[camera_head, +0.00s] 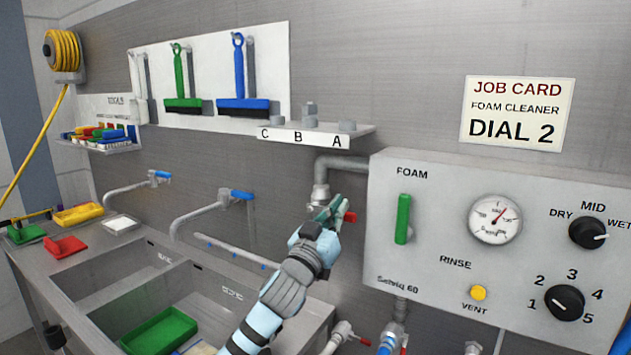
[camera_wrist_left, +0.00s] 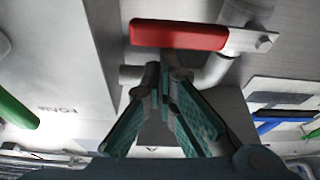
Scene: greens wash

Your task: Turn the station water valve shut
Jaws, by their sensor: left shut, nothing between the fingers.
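A red-handled valve (camera_head: 349,217) sits on the grey pipe just left of the white control panel. In the left wrist view its red lever (camera_wrist_left: 180,35) lies across the top of the picture, with a grey metal end at the right. My left gripper (camera_head: 328,205) is at this valve, its fingers hiding much of the valve body. In the left wrist view its green-padded fingertips (camera_wrist_left: 163,72) are together and empty, just below the red lever. I cannot tell whether they touch it. My right gripper is in neither view.
The control panel (camera_head: 400,275) with a green lever, gauge and dials stands right of the gripper. Sinks (camera_head: 195,290) lie below left, with blue-handled taps (camera_head: 236,195) above. A labelled shelf (camera_head: 310,133) is overhead. More red-handled valves (camera_head: 343,335) are low at the front.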

